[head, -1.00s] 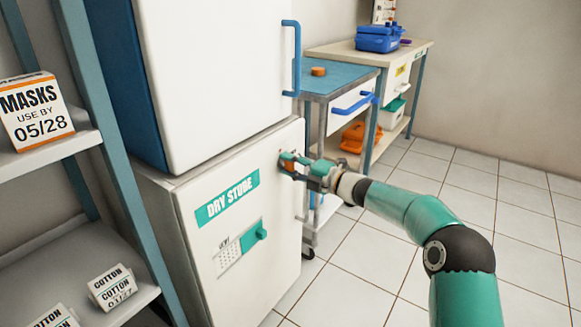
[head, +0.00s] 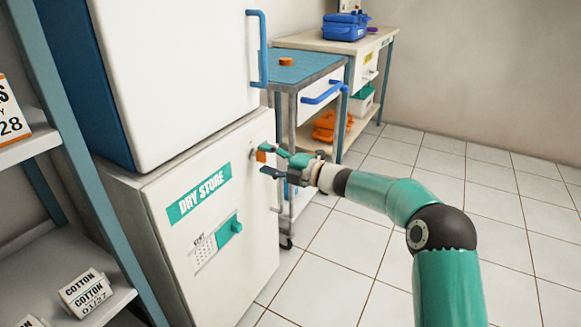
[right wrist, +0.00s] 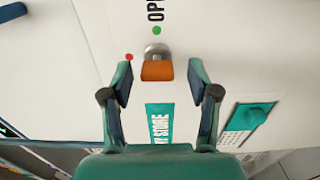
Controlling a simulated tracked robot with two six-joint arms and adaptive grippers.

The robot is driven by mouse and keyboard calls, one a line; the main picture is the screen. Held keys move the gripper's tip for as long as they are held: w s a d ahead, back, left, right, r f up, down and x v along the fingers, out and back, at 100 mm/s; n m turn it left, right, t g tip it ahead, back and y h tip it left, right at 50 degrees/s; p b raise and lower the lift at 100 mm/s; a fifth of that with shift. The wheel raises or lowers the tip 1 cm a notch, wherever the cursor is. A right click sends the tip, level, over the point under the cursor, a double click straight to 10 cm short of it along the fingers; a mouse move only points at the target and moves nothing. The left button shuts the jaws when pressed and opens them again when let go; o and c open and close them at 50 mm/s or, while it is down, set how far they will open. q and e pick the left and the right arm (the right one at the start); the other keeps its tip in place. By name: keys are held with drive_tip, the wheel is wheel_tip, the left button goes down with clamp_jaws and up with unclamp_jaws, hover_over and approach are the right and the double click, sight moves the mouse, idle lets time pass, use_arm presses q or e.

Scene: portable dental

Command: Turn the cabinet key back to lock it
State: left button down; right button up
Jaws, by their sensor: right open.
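The cabinet key has an orange head (head: 262,155) and stands in a lock at the upper right of the white DRY STORE cabinet door (head: 190,262). In the right wrist view the orange key head (right wrist: 157,71) sits below the round silver lock (right wrist: 157,50). A green dot (right wrist: 157,30) by the lettering is above the lock, and a red dot (right wrist: 129,57) is to its left. My right gripper (head: 273,163) is open and empty in front of the key. Its fingers are to either side of the key head in the wrist view, apart from it. My left gripper is not in view.
A teal knob (head: 236,227) and keypad are lower on the door. A blue-topped cart (head: 300,66) stands beyond the cabinet. A shelf with boxes (head: 87,293) is at the left. Tiled floor (head: 350,270) is clear at right.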

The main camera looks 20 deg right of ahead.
drive_tip(key=v, duration=0.9)
drive_tip(key=shift+s+d, duration=0.2)
drive_tip(key=shift+s, duration=0.1)
drive_tip(key=a+f+m+g+p, duration=0.2)
drive_tip(key=a+f+m, duration=0.1)
drive_tip(key=a+f, duration=0.75)
drive_tip(key=s+a+f+m+g+h, duration=0.1)
drive_tip(key=s+a+f+m+h, duration=0.15)
drive_tip(key=s+f+m, duration=0.4)
drive_tip(key=s+a+f+m+g+h, duration=0.1)
drive_tip(key=s+a+f+m, duration=0.25)
drive_tip(key=f, duration=0.55)
drive_tip(key=s+f+m+g+h, duration=0.2)
drive_tip(key=s+f+m+g, duration=0.4)
drive_tip(key=s, duration=0.7)
drive_tip(key=s+f+m+g+h, duration=0.2)
drive_tip(key=s+f+m+g, duration=0.2)
drive_tip(key=s+f+m, duration=0.65)
wheel_tip(320, 180, up, 42)
drive_tip(key=s+n+p, duration=0.1)
drive_tip(key=s+p, duration=0.1)
drive_tip(key=p, duration=3.7)
drive_tip(key=shift+s+n, duration=0.35)
